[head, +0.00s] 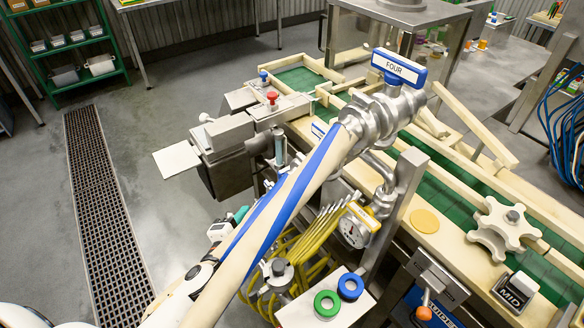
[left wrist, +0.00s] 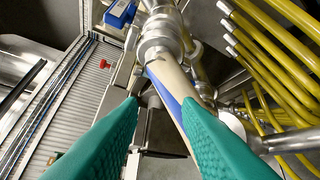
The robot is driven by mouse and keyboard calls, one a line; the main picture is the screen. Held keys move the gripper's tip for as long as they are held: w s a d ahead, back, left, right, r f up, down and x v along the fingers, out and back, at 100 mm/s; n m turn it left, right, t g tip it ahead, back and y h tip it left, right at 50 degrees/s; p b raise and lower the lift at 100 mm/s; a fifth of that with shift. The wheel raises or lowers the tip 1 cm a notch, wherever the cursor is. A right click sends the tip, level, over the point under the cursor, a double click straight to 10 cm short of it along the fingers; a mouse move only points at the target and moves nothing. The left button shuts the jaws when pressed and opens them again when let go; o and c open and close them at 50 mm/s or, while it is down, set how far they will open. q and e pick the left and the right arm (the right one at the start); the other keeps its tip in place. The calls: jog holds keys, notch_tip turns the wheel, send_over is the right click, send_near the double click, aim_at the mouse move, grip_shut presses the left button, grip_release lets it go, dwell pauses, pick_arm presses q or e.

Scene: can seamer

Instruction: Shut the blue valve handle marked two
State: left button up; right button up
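A blue valve handle (head: 398,68) with a white label reading FOUR sits on top of a steel valve at upper centre in the head view. A second blue part with a white label (head: 319,129) shows behind the hose, mostly hidden; its marking cannot be read. In the left wrist view a blue handle (left wrist: 120,13) is at the top, its label unreadable. No marking two is legible. My left gripper (left wrist: 160,106) has teal fingers spread apart, with nothing held between them; in the head view it (head: 240,214) is partly hidden behind the hose. My right gripper is not in view.
A thick beige hose (head: 285,205) with a blue stripe runs from the valve across my left arm's space. Yellow hoses (head: 310,240), a gauge (head: 354,232) and a yellow handle (head: 363,214) crowd below. A green conveyor (head: 450,200) lies right. Floor at left is open.

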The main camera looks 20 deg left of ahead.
aim_at(288, 174)
pick_arm(q)
jog(key=w+d+r+m+t+h, duration=0.2)
jog(key=w+d+r+m+h, duration=0.15)
jog(key=r+m+h, duration=0.35)
jog(key=shift+m+y, duration=0.6)
jog(key=shift+y, duration=0.1)
jog(key=p+x, duration=0.1)
jog(key=x, duration=0.2)
jog(key=p+x, duration=0.1)
jog(key=x, duration=0.3)
jog(key=f+x, duration=0.1)
jog(key=x, duration=0.3)
jog(key=shift+s+d+f+p, duration=0.1)
jog(key=shift+d+p, duration=0.2)
jog(key=shift+p, duration=0.1)
grip_shut()
